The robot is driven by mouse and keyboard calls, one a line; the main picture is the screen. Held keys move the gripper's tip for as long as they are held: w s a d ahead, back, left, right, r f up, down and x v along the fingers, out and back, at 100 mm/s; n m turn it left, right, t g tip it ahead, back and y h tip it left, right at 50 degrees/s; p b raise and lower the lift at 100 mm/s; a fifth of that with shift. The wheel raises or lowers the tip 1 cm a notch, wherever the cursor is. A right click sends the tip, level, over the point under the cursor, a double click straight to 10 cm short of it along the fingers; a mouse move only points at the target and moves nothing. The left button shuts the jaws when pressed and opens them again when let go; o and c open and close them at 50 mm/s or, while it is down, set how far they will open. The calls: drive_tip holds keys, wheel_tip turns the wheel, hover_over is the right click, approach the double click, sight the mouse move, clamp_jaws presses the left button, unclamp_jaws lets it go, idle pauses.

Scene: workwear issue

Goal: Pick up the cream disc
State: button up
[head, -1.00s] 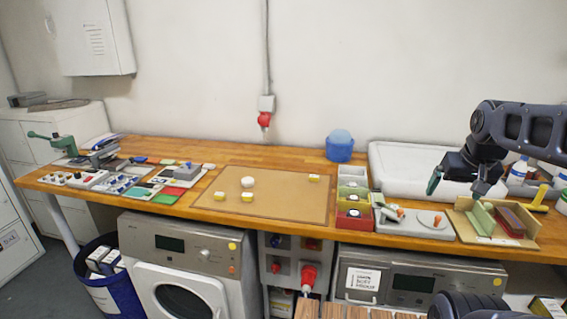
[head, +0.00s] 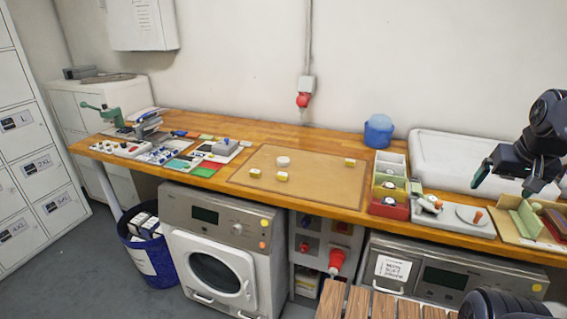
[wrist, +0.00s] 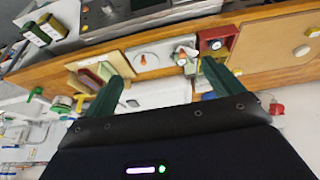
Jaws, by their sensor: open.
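The cream disc (head: 283,161) lies on the brown mat (head: 315,190) on the wooden bench, with several small yellow-and-white blocks around it. A pale round thing that looks like the disc (wrist: 302,50) shows at the right edge of the wrist view. My gripper (head: 506,180) is open and empty at the far right. It hangs above the right part of the bench, well away from the disc. In the wrist view my two dark green fingers (wrist: 165,78) are spread apart with nothing held between them.
Right of the mat stand stacked small bins (head: 389,190), a blue tub (head: 378,132), a grey plate with an orange-tipped peg (head: 462,216) and a large white box (head: 465,160). Tools and coloured cards (head: 185,162) lie left. The space above the mat is clear.

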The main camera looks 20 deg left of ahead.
idle(0.4)
drive_tip(key=shift+c, duration=1.3)
